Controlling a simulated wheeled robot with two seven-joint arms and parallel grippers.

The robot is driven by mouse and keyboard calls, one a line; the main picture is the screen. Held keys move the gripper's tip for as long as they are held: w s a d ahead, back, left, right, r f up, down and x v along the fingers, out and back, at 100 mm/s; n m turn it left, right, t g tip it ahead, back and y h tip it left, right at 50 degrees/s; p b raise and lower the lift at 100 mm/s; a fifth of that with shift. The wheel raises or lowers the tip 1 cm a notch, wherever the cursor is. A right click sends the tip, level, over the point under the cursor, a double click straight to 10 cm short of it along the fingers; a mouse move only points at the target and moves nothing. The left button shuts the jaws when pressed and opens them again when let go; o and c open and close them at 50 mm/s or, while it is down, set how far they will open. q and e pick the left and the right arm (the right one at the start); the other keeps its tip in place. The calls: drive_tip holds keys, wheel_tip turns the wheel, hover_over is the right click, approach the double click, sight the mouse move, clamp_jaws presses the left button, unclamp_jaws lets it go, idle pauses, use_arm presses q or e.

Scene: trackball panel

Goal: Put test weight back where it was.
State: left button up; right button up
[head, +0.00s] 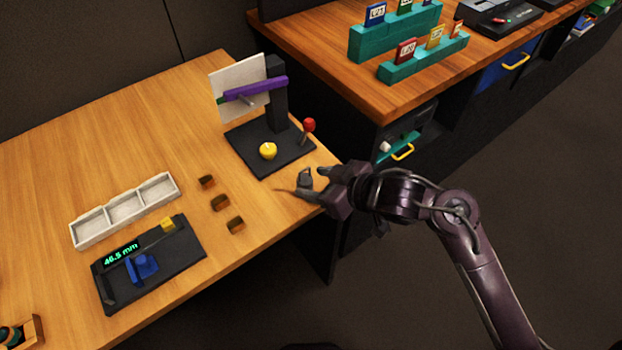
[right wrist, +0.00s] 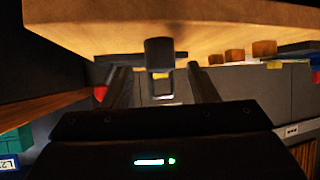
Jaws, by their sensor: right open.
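A small dark grey weight with a narrower top, which looks like the test weight (head: 306,179), is near the table's right edge. It also shows in the right wrist view (right wrist: 160,50), where it appears to stand on the wooden table. My right gripper (head: 305,184) is open, with one finger on each side of the weight. In the right wrist view the gripper (right wrist: 160,86) shows gaps between both fingers and the weight. Part of the weight's far surroundings is hidden by the gripper. My left gripper is not in view.
A dark stand (head: 265,151) with a yellow ball, red knob and purple bar is just left of the gripper. Several brown blocks (head: 219,203), a white three-part tray (head: 125,208) and a gauge reading 46.5 mm (head: 165,277) lie farther left. A second table (head: 350,85) stands behind.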

drive_tip(key=p+v, duration=0.1)
drive_tip(key=v, duration=0.9)
drive_tip(key=w+d+f+m+h, duration=0.1)
drive_tip(key=w+d+f+m, duration=0.2)
drive_tip(key=f, duration=0.7)
drive_tip(key=w+d+f+m+h, duration=0.2)
drive_tip(key=d+f, duration=0.2)
drive_tip(key=f, duration=0.6)
drive_tip(key=s+d+f+m+h, duration=0.1)
drive_tip(key=s+d+f, duration=0.1)
drive_tip(key=f, duration=0.5)
drive_tip(key=s+d+f+m+h, duration=0.1)
drive_tip(key=s+f, duration=0.1)
drive_tip(key=f, duration=0.5)
drive_tip(key=s+d+f+m+g+h, duration=0.1)
drive_tip(key=s+d+f+g+h, duration=0.15)
drive_tip(key=s+f, duration=0.95)
drive_tip(key=s+d+f+g+h+p, duration=0.1)
drive_tip(key=s+f, duration=0.3)
drive_tip(key=s, duration=0.6)
drive_tip(key=s+d+f+g+p, duration=0.1)
drive_tip(key=s+f+g, duration=0.2)
drive_tip(key=s, duration=0.7)
drive_tip(key=shift+s+f+h, duration=0.2)
drive_tip(key=shift+f+h, duration=0.15)
drive_tip(key=shift+f, duration=0.5)
